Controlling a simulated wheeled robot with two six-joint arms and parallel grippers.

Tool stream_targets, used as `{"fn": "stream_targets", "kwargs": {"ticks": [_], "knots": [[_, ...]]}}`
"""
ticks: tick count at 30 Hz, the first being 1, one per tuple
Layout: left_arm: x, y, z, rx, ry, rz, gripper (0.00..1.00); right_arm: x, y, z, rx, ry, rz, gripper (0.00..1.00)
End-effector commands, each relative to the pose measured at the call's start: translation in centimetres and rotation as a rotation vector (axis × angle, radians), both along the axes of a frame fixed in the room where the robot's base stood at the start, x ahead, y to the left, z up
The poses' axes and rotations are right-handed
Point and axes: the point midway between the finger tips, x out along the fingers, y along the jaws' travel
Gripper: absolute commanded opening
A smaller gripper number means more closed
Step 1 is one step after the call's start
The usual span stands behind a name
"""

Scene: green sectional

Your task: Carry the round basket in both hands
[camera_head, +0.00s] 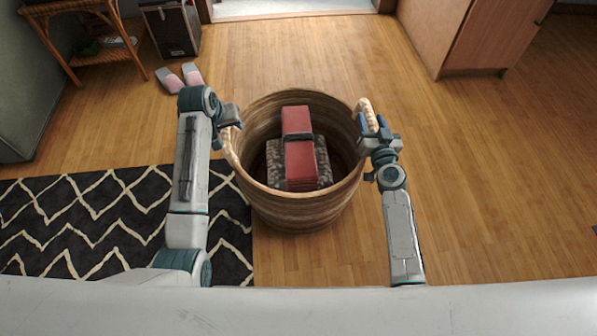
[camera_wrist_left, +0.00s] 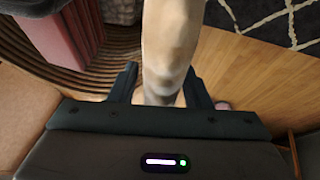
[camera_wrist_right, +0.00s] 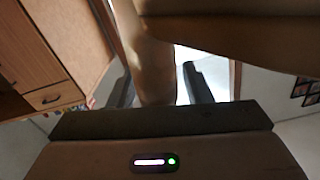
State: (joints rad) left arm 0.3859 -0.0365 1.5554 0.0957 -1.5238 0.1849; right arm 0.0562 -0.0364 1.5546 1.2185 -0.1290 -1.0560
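The round woven basket (camera_head: 300,213) stands upright in front of me, apparently on the wood floor. It has a light handle on each side. My left gripper (camera_head: 233,126) is at the left handle (camera_head: 232,152); in the left wrist view this handle (camera_wrist_left: 170,40) lies between the fingers, with a narrow gap. My right gripper (camera_head: 369,122) is at the right handle (camera_head: 367,112); in the right wrist view that handle (camera_wrist_right: 152,75) lies between the fingers, with a gap on one side. Both grippers look open around the handles. Inside are a red object (camera_head: 300,158) and grey speckled material (camera_head: 272,163).
A black and white zigzag rug (camera_head: 85,220) lies at the left. Pink-grey slippers (camera_head: 180,78), a dark box (camera_head: 171,28) and a wicker shelf (camera_head: 100,55) stand beyond it. A wooden cabinet (camera_head: 480,40) is at the back right. Floor on the right is clear.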

Motion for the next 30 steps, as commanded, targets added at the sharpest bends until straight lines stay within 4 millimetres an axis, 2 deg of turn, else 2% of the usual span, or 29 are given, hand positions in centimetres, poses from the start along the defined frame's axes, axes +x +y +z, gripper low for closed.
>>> {"fn": "stream_targets", "kwargs": {"ticks": [1,6,16,30], "knots": [[0.0,0.0,0.0,0.000,0.000,0.000,0.33,0.0,0.0,0.0,0.000,0.000,0.000,0.34],[0.0,0.0,0.0,0.000,0.000,0.000,0.00,0.0,0.0,0.0,0.000,0.000,0.000,0.01],[0.0,0.0,0.0,0.000,0.000,0.000,0.00,0.0,0.0,0.0,0.001,0.000,0.000,0.00],[0.1,0.0,1.7,-0.001,-0.005,0.000,0.00,0.1,0.0,1.8,0.002,-0.006,-0.002,0.00]]}}
